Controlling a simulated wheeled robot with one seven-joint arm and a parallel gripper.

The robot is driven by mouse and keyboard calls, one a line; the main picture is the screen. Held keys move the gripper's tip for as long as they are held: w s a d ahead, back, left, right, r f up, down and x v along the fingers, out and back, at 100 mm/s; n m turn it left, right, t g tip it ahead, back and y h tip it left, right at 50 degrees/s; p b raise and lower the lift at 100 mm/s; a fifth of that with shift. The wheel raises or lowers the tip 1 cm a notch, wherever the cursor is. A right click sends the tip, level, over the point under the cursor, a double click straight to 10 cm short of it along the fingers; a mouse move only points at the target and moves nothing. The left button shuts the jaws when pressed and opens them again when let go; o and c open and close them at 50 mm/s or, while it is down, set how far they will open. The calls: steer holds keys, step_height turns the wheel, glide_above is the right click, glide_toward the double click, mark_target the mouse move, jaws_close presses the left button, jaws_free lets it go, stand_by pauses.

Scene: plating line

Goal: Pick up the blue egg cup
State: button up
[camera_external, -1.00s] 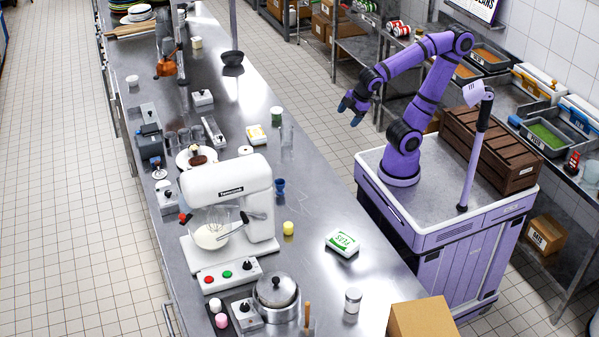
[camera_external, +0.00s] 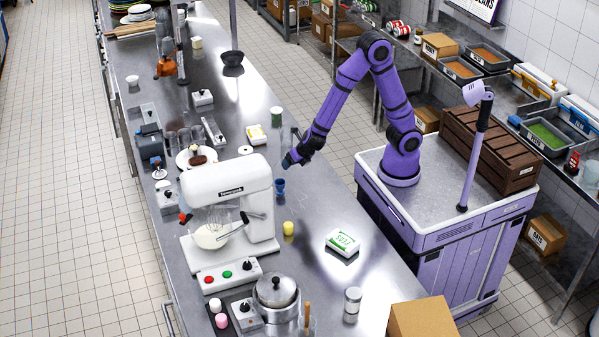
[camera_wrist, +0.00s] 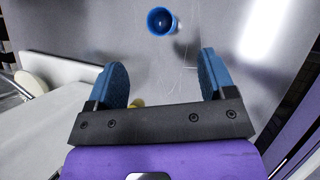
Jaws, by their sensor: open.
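The blue egg cup (camera_external: 279,187) stands upright on the steel counter (camera_external: 318,272), just right of the white mixer. In the wrist view the egg cup (camera_wrist: 161,21) is near the top edge, its round opening facing the camera. My gripper (camera_external: 289,160) is above the counter, close to the egg cup and higher than it. In the wrist view my gripper (camera_wrist: 164,78) shows two blue fingers spread wide with nothing between them. The egg cup lies beyond the fingertips, apart from them.
The white mixer (camera_external: 228,178) stands left of the egg cup. A small yellow item (camera_external: 288,228) is just in front of it. A white and green pack (camera_external: 342,243) lies to the right.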

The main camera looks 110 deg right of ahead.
mark_target(280, 186)
steer(key=w+f+n, duration=0.1)
steer(key=f, duration=0.2)
steer(key=w+d+f+n, duration=0.1)
steer(key=f, duration=0.3)
steer(key=w+d+f+n, duration=0.1)
steer(key=f, duration=0.3)
steer(key=shift+f+n+y, duration=0.15)
steer(key=shift+n+y, duration=0.15)
steer(key=shift+n, duration=0.1)
steer(key=d+f, duration=0.1)
steer(key=w+d+f, duration=0.1)
steer(key=f, duration=0.1)
steer(key=shift+d, duration=0.4)
steer(key=shift+w+d+f, duration=0.15)
steer(key=shift+d+f, duration=0.05)
steer(key=shift+f, duration=0.35)
steer(key=c, duration=0.9)
